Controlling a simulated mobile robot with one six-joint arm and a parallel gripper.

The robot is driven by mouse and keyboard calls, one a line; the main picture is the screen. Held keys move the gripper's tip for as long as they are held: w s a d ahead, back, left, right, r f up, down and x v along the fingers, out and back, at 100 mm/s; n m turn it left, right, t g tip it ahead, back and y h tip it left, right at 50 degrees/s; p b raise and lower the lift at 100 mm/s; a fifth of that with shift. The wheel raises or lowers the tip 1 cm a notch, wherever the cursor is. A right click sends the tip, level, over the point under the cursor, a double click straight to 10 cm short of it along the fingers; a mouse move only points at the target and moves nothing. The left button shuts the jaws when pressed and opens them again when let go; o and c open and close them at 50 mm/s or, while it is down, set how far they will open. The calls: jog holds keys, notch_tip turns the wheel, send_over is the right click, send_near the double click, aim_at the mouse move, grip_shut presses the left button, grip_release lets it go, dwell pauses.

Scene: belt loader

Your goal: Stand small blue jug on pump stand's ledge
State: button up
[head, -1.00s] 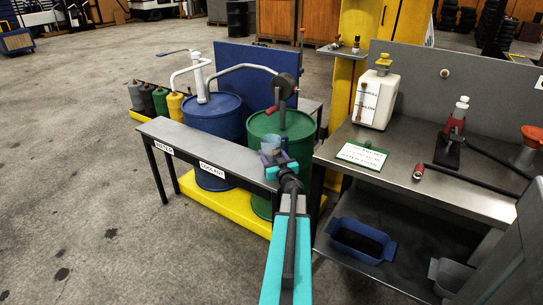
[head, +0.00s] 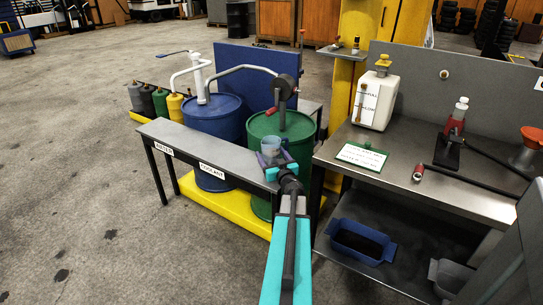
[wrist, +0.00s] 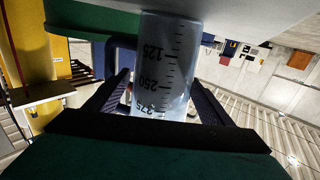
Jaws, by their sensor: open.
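The small blue jug (head: 270,147) is a clear bluish cup with a dark measuring scale. It is upright at the right end of the pump stand's grey ledge (head: 210,150), by the COOLANT label. In the upside-down wrist view the jug (wrist: 165,65) appears to have its base against the ledge (wrist: 225,12); its blue handle is on the left there. My gripper (head: 279,166) is open, with one finger on each side of the jug. Both fingers show in the wrist view (wrist: 157,95). My gripper partly hides the jug's lower part in the head view.
A green drum (head: 275,126) with a pump stands behind the ledge, and a blue drum (head: 211,118) is to its left. A steel bench (head: 430,188) is close on the right, with a white container (head: 379,99) on it. The ledge left of the jug is bare.

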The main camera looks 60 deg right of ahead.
jog(key=v, duration=1.2)
jog(key=shift+p, duration=0.35)
dwell(0.5)
